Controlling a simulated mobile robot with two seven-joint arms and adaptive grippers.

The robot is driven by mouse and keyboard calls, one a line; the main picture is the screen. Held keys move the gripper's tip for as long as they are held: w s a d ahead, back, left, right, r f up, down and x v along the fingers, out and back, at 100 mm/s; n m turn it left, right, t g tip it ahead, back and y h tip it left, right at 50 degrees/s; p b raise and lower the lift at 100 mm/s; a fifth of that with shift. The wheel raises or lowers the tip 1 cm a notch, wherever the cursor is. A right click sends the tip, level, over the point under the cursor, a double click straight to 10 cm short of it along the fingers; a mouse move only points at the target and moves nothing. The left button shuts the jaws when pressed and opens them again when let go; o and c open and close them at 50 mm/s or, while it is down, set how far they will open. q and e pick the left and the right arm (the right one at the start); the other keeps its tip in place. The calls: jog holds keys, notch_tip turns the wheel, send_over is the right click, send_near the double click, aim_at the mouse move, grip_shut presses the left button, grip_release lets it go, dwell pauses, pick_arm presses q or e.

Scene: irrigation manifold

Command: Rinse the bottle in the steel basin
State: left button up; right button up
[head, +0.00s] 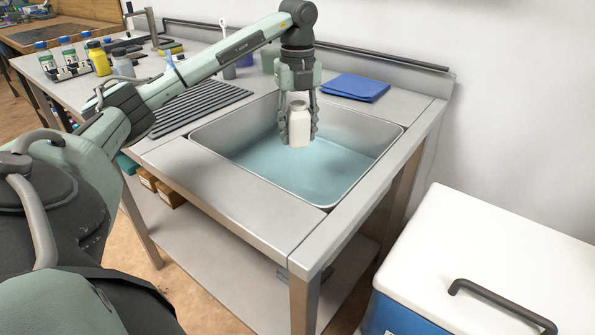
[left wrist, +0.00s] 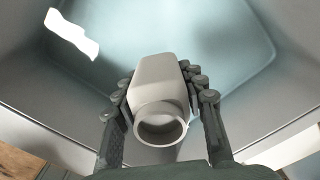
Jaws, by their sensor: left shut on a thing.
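My left gripper (head: 298,120) is shut on a white bottle (head: 299,124) and holds it upright over the steel basin (head: 372,121). The basin is set in the steel counter and holds pale blue water (head: 300,172). The bottle's neck is open, with no cap on it. In the left wrist view the bottle (left wrist: 158,80) sits between the two fingers of the gripper (left wrist: 160,95), its open mouth towards the camera. I cannot tell whether the bottle's base touches the water. My right gripper is not in view.
A blue folded cloth (head: 355,87) lies behind the basin. A ribbed dark mat (head: 205,108) lies to its left. Several small bottles and a yellow bottle (head: 98,58) stand farther left. A white-lidded cooler (head: 490,265) stands at the right front. The counter's front edge is clear.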

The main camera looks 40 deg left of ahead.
aim_at(297, 103)
pick_arm(q)
jog(key=shift+r, duration=3.5)
jog(key=shift+r, duration=2)
jog(key=shift+s, duration=0.1)
